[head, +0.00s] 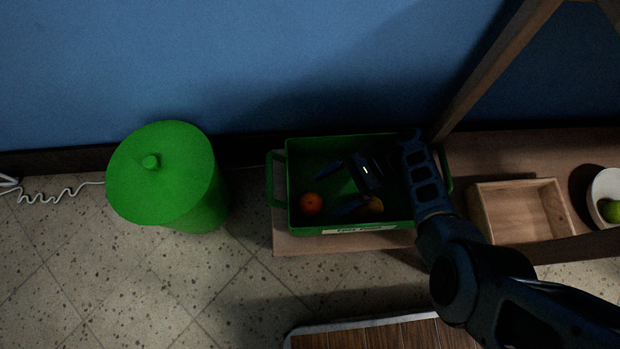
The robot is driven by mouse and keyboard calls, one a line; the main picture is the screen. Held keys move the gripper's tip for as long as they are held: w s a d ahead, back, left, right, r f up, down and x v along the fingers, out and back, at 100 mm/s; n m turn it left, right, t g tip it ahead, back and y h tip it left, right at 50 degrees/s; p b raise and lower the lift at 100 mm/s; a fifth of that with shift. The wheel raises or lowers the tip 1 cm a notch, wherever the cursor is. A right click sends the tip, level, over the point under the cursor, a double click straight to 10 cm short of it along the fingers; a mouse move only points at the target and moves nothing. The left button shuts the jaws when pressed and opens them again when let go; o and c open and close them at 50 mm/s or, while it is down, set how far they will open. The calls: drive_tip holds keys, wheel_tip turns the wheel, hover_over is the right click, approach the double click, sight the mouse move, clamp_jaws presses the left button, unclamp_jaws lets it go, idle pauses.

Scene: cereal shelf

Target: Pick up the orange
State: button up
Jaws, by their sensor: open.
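An orange (311,203) lies in the front left corner of a green box (279,181) with side handles. My gripper (332,190) reaches into the box from the right, with its dark fingers spread apart. The fingertips point left toward the orange and appear apart from it; their exact height over the box floor is hard to tell. A second orange-yellow round thing (376,205) lies in the box to the right, partly hidden by my gripper.
The box stands on a low wooden shelf (292,245), with a blue wall behind. A lidded green bin (165,185) stands to the left. An empty wooden tray (522,211) and a white bowl (596,190) with a green fruit (611,211) are to the right. A wooden post (490,70) rises behind.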

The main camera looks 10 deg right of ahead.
sight(314, 200)
drive_tip(key=shift+b+x, duration=0.75)
drive_tip(key=shift+x, duration=2.45)
drive_tip(key=c, duration=1.2)
drive_tip(key=shift+o, duration=0.2)
drive_tip(key=shift+r, duration=0.1)
drive_tip(key=r+p, duration=0.4)
drive_tip(key=r, duration=0.1)
drive_tip(key=shift+d, duration=0.3)
drive_tip(key=d+r+p, duration=0.4)
drive_tip(key=d+r, duration=0.2)
drive_tip(key=d, duration=0.5)
drive_tip(key=shift+s+p, duration=0.35)
drive_tip(key=shift+s, duration=0.1)
drive_tip(key=shift+w+d, duration=0.1)
